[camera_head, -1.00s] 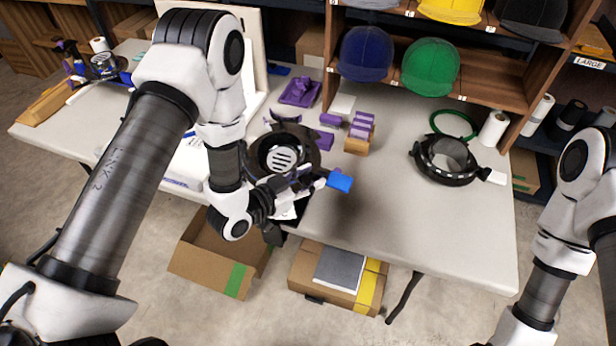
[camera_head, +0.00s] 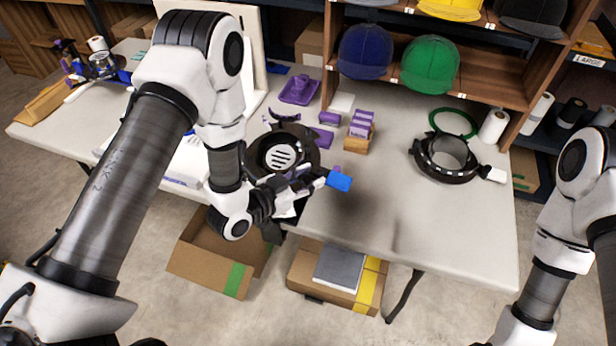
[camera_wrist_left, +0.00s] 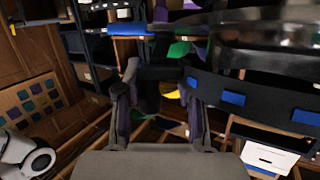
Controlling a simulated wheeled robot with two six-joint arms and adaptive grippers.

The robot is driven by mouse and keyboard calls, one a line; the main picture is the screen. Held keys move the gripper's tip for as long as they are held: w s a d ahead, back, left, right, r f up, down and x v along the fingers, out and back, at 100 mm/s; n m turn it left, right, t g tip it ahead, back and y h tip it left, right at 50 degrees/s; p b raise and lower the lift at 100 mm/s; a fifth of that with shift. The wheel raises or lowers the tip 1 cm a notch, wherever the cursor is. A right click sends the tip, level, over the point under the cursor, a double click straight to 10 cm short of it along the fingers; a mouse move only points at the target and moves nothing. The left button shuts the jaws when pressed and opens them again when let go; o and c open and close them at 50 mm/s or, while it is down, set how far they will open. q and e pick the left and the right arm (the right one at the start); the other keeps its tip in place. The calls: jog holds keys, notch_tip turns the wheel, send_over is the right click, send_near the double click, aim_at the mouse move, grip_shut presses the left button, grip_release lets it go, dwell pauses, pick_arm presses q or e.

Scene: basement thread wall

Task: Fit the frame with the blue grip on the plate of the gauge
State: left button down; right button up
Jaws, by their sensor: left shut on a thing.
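The frame with the blue grip is a black ring (camera_head: 308,139); its blue grip (camera_head: 339,181) sticks out to the right past my left gripper (camera_head: 312,182). My left gripper is shut on the frame beside this grip. In the left wrist view the ring shows large at right, with blue pads (camera_wrist_left: 233,98), and my fingers (camera_wrist_left: 158,107) close on a dark part. A pale slatted disc (camera_head: 281,157), apparently the gauge's plate, shows through the ring. The gauge's lower part is mostly hidden by my arm. I cannot tell whether ring and plate touch. My right gripper is out of view.
Another black ring frame (camera_head: 425,164) with a white grip lies at the table's right, near a green ring (camera_head: 455,123). A purple tray (camera_head: 300,90) and a box of purple cards (camera_head: 357,145) stand behind. The table's front right is clear.

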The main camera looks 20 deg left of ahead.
pick_arm(q)
jog(key=c, duration=0.6)
grip_release()
jog(key=shift+s+a, duration=0.1)
jog(key=v, duration=1.1)
jog(key=shift+s+a+r, duration=0.1)
jog(key=shift+s+a, duration=0.1)
jog(key=shift+s, duration=0.1)
